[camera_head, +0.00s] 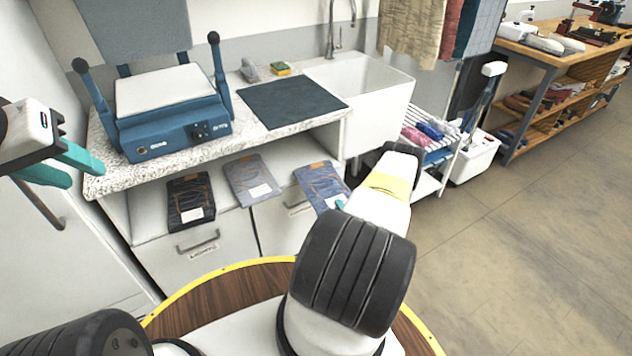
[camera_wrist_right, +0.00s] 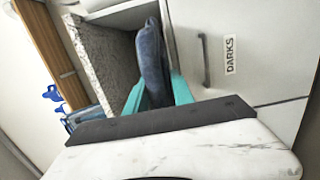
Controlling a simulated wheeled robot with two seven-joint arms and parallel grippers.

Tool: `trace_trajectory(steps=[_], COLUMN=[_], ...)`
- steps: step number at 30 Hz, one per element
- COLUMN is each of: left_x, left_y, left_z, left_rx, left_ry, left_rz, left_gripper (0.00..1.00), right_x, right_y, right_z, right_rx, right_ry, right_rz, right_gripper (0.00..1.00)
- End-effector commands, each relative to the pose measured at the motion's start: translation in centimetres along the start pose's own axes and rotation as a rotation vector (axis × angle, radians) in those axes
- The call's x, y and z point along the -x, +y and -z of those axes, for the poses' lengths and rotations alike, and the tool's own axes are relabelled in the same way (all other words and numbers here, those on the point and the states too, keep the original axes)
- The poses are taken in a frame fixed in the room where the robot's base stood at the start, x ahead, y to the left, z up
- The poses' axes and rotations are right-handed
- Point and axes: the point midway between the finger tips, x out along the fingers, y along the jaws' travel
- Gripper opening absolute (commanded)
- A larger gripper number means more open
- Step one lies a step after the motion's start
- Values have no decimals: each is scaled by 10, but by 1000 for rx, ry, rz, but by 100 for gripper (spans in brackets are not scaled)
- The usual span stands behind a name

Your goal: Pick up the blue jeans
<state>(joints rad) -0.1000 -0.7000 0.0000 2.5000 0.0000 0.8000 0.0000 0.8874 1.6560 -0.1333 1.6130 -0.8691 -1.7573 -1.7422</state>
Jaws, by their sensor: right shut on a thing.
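The folded blue jeans (camera_head: 318,184) lie at the right end of a row of three folded garments on the ledge below the counter. In the right wrist view the blue jeans (camera_wrist_right: 151,62) show edge-on as a thick fold between the teal fingers. My right gripper (camera_wrist_right: 158,92) is shut on their near edge. In the head view my right arm hides most of that gripper; only a bit of teal finger shows at the jeans. My left gripper (camera_head: 72,170) is at the far left, away from the garments, its teal fingers apart and empty.
Black jeans (camera_head: 190,199) and grey-blue jeans (camera_head: 251,180) lie to the left on the ledge. Above is the speckled counter (camera_head: 240,132) with a blue press (camera_head: 172,115) and a dark mat (camera_head: 290,101). A drawer handle (camera_wrist_right: 205,62) and white rack (camera_head: 437,150) are close by.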

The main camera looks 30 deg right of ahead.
Motion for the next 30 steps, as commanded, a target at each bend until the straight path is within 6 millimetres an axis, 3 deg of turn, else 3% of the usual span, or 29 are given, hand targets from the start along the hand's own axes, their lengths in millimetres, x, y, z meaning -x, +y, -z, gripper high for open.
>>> trace_trajectory(steps=[21, 30], left_x=[0, 0], left_y=[0, 0], left_z=[0, 0], left_rx=[0, 0], left_ry=[0, 0], left_rz=[0, 0], left_gripper=[36, 36], right_x=[71, 88], right_y=[0, 0], right_z=[0, 0], right_rx=[-1, -1], right_ry=[0, 0], right_rz=[-1, -1], right_gripper=[0, 0])
